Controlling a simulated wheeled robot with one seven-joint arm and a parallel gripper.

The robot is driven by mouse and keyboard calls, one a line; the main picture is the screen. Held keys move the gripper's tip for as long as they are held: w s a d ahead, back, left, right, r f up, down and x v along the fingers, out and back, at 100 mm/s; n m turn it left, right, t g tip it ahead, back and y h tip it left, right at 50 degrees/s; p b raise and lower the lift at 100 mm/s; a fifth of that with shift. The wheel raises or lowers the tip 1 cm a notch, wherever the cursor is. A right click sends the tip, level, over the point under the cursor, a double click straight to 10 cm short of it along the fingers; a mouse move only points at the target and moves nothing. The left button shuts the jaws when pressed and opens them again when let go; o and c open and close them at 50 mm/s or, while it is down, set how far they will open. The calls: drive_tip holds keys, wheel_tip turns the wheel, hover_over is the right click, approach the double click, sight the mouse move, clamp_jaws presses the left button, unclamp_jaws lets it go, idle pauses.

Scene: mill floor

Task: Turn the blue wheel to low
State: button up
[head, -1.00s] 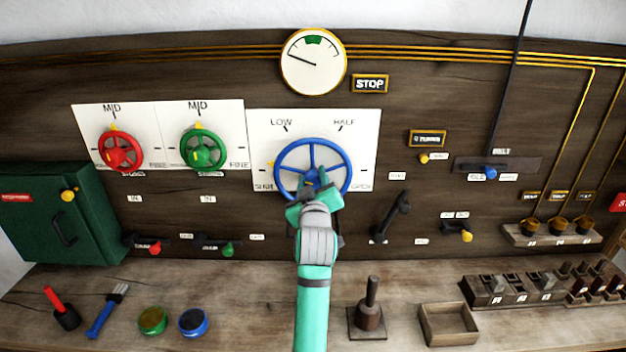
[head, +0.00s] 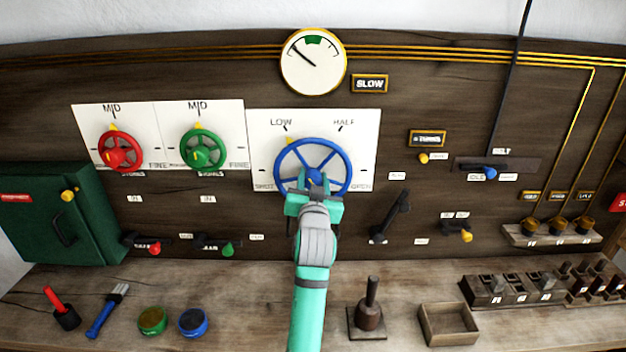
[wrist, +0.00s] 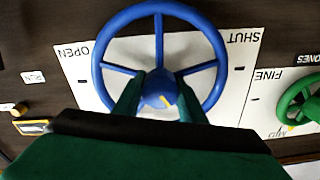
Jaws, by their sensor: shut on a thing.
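The blue wheel (head: 342,161) is mounted on a white plate (head: 368,125) marked SHUT, LOW, HALF and OPEN. Its yellow rim mark (head: 290,141) is at the upper left, close to the LOW tick. My gripper (head: 314,190) is at the wheel's centre and covers its lower part in the head view. In the wrist view, which is upside down, the fingers (wrist: 157,92) are shut on the hub of the blue wheel (wrist: 217,50), one on each side. A small yellow mark shows on the hub between them.
The red wheel (head: 133,150) and green wheel (head: 216,147) are to the left, both pointing near MID. A gauge (head: 313,75) and a sign reading SLOW (head: 370,84) are above. A black lever (head: 391,217) is at the lower right. The bench (head: 260,300) is below.

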idle(0.4)
drive_tip(key=o, duration=1)
drive_tip(key=shift+s, duration=0.1)
drive_tip(key=s, duration=1)
drive_tip(key=shift+s+d+f, duration=0.1)
drive_tip(key=shift+s, duration=0.25)
